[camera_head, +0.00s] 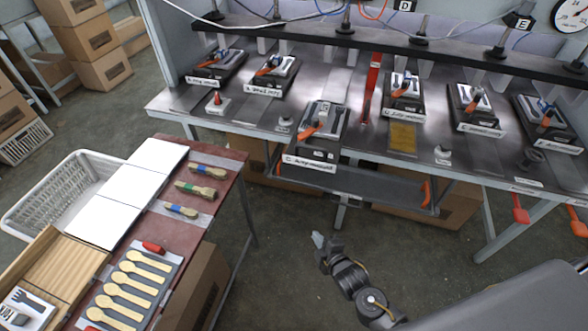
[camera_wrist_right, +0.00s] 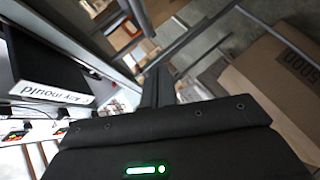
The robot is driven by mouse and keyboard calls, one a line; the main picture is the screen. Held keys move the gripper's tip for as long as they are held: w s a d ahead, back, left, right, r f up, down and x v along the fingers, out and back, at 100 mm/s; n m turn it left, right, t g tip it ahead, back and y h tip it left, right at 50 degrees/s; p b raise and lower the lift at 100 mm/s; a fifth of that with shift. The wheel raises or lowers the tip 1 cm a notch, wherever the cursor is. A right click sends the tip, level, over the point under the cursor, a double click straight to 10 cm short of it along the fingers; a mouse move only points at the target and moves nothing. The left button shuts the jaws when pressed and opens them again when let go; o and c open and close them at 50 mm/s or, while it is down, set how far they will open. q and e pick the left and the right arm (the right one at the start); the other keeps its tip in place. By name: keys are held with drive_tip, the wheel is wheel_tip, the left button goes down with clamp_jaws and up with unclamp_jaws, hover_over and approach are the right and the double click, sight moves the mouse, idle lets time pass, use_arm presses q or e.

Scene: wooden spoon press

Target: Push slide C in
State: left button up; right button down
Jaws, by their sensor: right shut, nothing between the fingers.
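Slide C (camera_head: 319,142) is a dark block with a white front label and an orange handle. It sticks out over the front edge of the press bench (camera_head: 258,128), farther forward than the neighbouring slides. Its labelled front also shows at the left of the right wrist view (camera_wrist_right: 52,86). My right gripper (camera_head: 318,241) is shut and empty, below slide C in the head view and apart from it. Its dark fingers show in the middle of the right wrist view (camera_wrist_right: 157,88). My left gripper is not in view.
Other slides stand on both sides, such as one with a blue part (camera_head: 274,74) and one at right (camera_head: 404,96). A grey shelf (camera_head: 370,187) sits under the bench edge. A side table (camera_head: 222,168) with spoons stands at left. Open floor lies between.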

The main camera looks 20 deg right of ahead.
drive_tip(key=w+a+r+n+t+y, duration=0.25)
drive_tip(key=r+n+t, duration=0.2)
drive_tip(key=r, duration=1.35)
drive_tip(key=p, duration=0.2)
approach(288, 158)
drive_tip(key=w+a, duration=0.2)
drive_tip(key=a, duration=0.2)
drive_tip(key=w, duration=0.1)
drive_tip(key=w+d, duration=0.1)
drive_tip(key=shift+w+d+r+h+p, duration=0.25)
drive_tip(key=shift+w+d+p, duration=0.1)
drive_tip(key=shift+w, duration=0.05)
drive_tip(key=shift+w+d, duration=0.35)
drive_tip(key=shift+w+f, duration=0.1)
